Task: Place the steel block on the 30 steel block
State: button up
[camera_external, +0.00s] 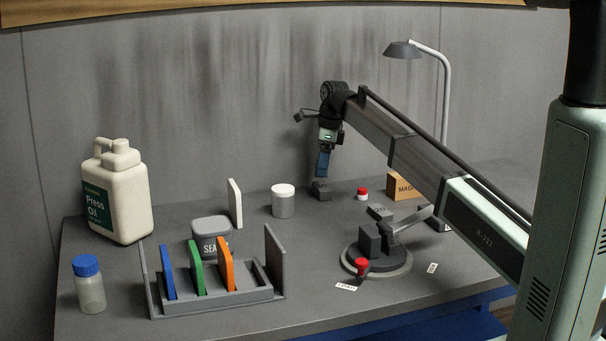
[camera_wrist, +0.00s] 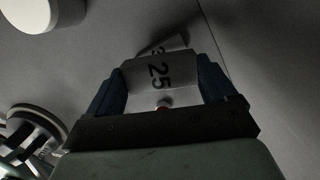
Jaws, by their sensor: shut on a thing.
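My gripper (camera_wrist: 163,85) is shut on a grey steel block marked 25 (camera_wrist: 152,74), between its blue fingers in the wrist view. Just beyond it, a second steel block (camera_wrist: 175,43) shows partly, with what looks like a 3 on it; the rest is hidden by the held block. In the external view, my gripper (camera_external: 323,176) points down toward the back of the bench. A dark block (camera_external: 320,190) shows right below the fingers; I cannot tell held block from lower block there, or whether they touch.
A white-lidded jar (camera_external: 283,203) stands left of my gripper. A red-capped jar (camera_external: 362,194), another steel block (camera_external: 380,212), a cardboard box (camera_external: 405,186) and a round clamp fixture (camera_external: 376,261) are to the right. A rack (camera_external: 215,299) with coloured plates stands at front left.

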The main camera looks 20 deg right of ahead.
jog(key=shift+f, duration=1.9)
jog(key=shift+f, duration=0.1)
jog(key=o, duration=1.1)
notch_tip(320, 180, up, 12)
jog(key=d, duration=0.1)
jog(key=shift+s+d, duration=0.35)
